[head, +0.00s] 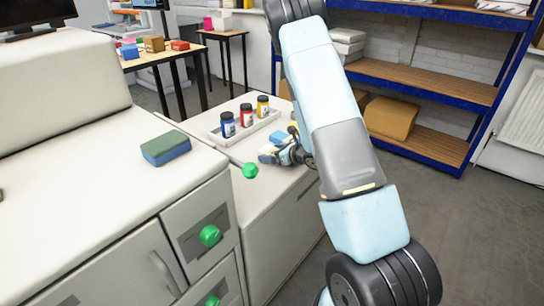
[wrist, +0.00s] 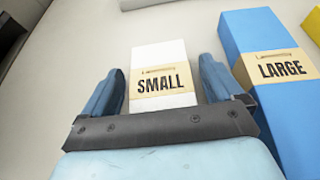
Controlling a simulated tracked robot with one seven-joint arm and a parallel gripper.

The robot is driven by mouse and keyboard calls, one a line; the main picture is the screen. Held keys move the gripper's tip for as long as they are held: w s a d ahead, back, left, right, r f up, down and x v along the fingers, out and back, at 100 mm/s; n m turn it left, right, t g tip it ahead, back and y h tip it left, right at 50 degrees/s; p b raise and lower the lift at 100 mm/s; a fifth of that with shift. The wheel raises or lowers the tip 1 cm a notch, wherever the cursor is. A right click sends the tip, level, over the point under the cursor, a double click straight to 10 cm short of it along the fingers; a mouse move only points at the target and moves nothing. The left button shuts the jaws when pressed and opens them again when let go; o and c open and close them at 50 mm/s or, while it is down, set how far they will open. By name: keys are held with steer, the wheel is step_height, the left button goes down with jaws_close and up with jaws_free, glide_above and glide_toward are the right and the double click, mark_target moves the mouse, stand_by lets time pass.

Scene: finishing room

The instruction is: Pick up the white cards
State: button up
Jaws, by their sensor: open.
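The white cards (wrist: 160,62) are a stack with a tan band reading "SMALL", lying on a pale surface in the wrist view. My gripper (wrist: 163,72) is open, with one blue finger on each side of the stack. The near end of the stack is hidden behind the gripper's dark crossbar. I cannot tell whether the fingers touch it. In the head view my gripper (head: 275,154) is low over the pale cabinet top, and the white cards are hard to make out there.
A blue stack banded "LARGE" (wrist: 262,60) lies close right of my right finger. A yellow item (wrist: 313,25) is at the right edge. In the head view, a white tray (head: 246,130) with three jars stands behind my gripper.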

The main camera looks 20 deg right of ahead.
steer(key=shift+w, duration=0.1)
steer(key=shift+c, duration=0.2)
steer(key=c, duration=1.1)
steer(key=shift+r, duration=0.15)
